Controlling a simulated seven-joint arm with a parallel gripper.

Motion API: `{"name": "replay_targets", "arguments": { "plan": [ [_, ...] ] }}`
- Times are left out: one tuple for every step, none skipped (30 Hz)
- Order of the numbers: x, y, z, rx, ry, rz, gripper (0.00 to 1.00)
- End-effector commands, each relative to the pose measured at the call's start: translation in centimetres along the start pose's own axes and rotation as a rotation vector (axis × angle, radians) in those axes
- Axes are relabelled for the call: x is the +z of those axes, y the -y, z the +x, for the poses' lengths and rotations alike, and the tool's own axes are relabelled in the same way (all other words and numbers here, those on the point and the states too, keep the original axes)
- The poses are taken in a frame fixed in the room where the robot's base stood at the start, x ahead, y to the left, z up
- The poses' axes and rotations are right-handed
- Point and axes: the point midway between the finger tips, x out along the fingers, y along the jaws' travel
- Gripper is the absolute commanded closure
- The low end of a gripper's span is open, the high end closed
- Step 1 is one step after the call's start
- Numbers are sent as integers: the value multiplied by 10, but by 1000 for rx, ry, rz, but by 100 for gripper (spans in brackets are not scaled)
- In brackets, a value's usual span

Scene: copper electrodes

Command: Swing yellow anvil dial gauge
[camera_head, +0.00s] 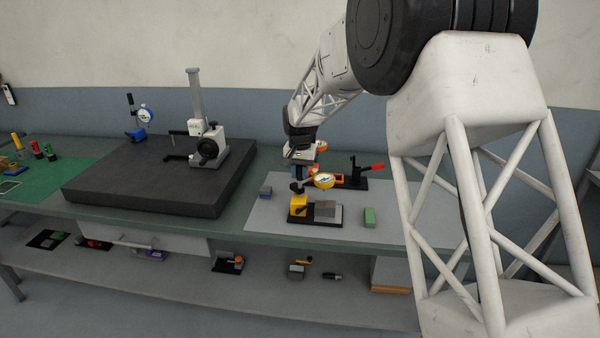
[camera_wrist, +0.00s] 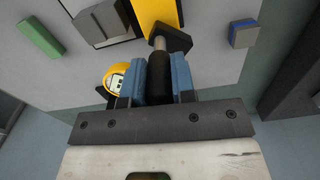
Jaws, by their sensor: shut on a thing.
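The yellow anvil dial gauge has a yellow base (camera_head: 299,206) on the grey mat and a round yellow-rimmed dial (camera_head: 324,180) above and to its right. In the wrist view the yellow dial (camera_wrist: 117,80) shows left of the fingers, and the yellow base (camera_wrist: 160,12) is at the top. My gripper (camera_head: 299,175) is above the base, pointing down. In the wrist view its blue fingers (camera_wrist: 158,80) are shut on the gauge's black arm or post, which joins a metal rod. A grey block (camera_head: 326,208) sits beside the base on a dark plate.
A green block (camera_head: 369,216) lies right of the gauge and a small blue block (camera_head: 265,192) left. A red-handled clamp (camera_head: 365,172) stands behind. A dark surface plate (camera_head: 130,190) with a grey stand (camera_head: 205,145) is at left. My arm covers the right side.

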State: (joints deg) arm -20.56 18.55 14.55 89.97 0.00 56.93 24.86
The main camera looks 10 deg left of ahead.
Motion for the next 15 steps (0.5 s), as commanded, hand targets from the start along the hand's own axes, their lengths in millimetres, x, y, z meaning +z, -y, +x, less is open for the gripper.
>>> {"name": "replay_targets", "arguments": {
  "plan": [
    [0,0,0,0,-1,41,100],
    [0,0,0,0,-1,70,100],
    [0,0,0,0,-1,108,100],
    [0,0,0,0,0,136,100],
    [0,0,0,0,0,165,100],
    [0,0,0,0,-1,203,100],
    [0,0,0,0,-1,231,100],
    [0,0,-1,-1,-1,259,100],
    [0,0,-1,-1,-2,298,100],
    [0,0,-1,-1,-2,326,100],
    [0,0,-1,-1,-1,354,100],
    [0,0,-1,-1,-1,393,100],
    [0,0,0,-1,-1,421,100],
    [0,0,0,-1,-1,449,100],
    [0,0,0,-1,-1,487,100]
  ]
}}
